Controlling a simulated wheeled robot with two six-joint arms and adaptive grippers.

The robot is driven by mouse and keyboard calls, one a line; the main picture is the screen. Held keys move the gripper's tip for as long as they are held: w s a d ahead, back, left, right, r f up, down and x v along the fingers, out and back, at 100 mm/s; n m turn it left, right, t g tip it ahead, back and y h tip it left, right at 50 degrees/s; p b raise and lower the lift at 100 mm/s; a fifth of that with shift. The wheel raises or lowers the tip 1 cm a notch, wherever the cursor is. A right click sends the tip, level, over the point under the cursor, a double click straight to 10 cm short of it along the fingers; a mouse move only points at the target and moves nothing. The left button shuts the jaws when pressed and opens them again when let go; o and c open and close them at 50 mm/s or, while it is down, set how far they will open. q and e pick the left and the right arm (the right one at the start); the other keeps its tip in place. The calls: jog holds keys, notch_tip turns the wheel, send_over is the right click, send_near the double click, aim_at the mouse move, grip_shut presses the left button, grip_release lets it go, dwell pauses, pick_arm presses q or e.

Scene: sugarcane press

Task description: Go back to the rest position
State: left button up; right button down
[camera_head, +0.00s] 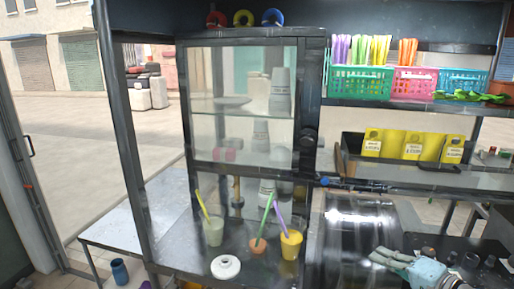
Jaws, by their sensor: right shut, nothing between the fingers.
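My right gripper (381,257) is at the bottom right of the head view, with its fingers pointing left. It is shut and empty. It shows in front of the shiny metal drum of the press (358,222), near the drum's lower right side. I cannot tell the gap between them. My left gripper is not in view.
A counter holds a cup with a yellow straw (213,232), an orange cup (258,246), a yellow cup (291,245) and a white ring-shaped item (226,267). A glass cabinet (243,105) stands behind. Baskets (360,83) and yellow boxes (422,146) fill the right shelves.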

jog(key=s+a+f+n+g+h, duration=0.1)
jog(key=s+a+f+n+g, duration=0.25)
jog(key=s+f, duration=0.4)
jog(key=s+a+f+n+g+h, duration=0.1)
jog(key=s+a+f+n+g, duration=0.15)
jog(key=s+a+f, duration=0.5)
jog(key=s+d+f+n+g+h, duration=0.2)
jog(key=s+d+f+h, duration=0.15)
jog(key=s, duration=0.55)
jog(key=s+d+f+n+g+h, duration=0.25)
jog(key=s+f, duration=0.25)
jog(key=s, duration=0.4)
notch_tip(320, 180, down, 18)
jog(key=s, duration=0.1)
jog(key=s+d+f+g, duration=0.1)
jog(key=s+f, duration=1.2)
jog(key=s, duration=0.1)
jog(key=shift+s+d+f+g+y, duration=0.25)
jog(key=shift+s+d+g+y, duration=0.05)
jog(key=shift+g, duration=0.05)
jog(key=shift+m, duration=0.25)
